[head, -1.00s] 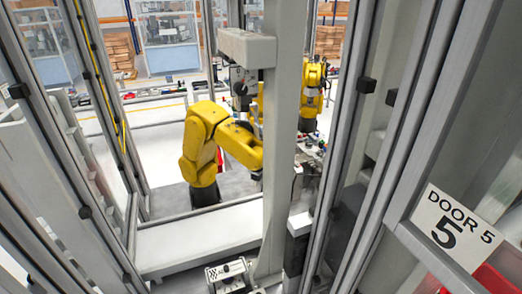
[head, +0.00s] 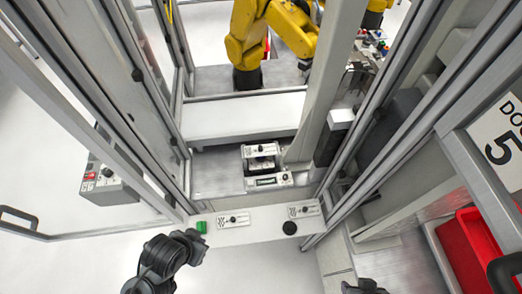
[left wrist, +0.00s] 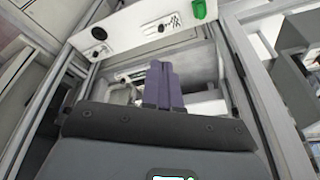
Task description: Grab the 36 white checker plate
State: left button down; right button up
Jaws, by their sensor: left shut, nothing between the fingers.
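White plates with a black-and-white checker pattern and a dark knob lie on a white shelf (head: 262,226). One plate (head: 234,219) is on the left, beside a green block, and another plate (head: 303,209) is on the right. Their numbers are too small to read. The left plate also shows at the top of the left wrist view (left wrist: 163,24). My left gripper (head: 200,242) is near the shelf's left end, below the green block, apart from the plates. Its fingers are together and empty (left wrist: 163,85). My right gripper (head: 365,288) is partly visible at the bottom edge; its fingers are unclear.
The green block (head: 201,227) and a black disc (head: 289,228) are on the shelf. A fixture (head: 262,158) with another checker-marked part stands behind it. Metal frame posts (head: 327,80) flank the opening. A grey control box (head: 107,182) is left; a red bin (head: 470,250) is right.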

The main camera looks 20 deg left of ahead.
pick_arm(q)
jog(key=c, duration=1.8)
grip_release()
jog(key=o, duration=1)
jog(key=shift+c, duration=0.2)
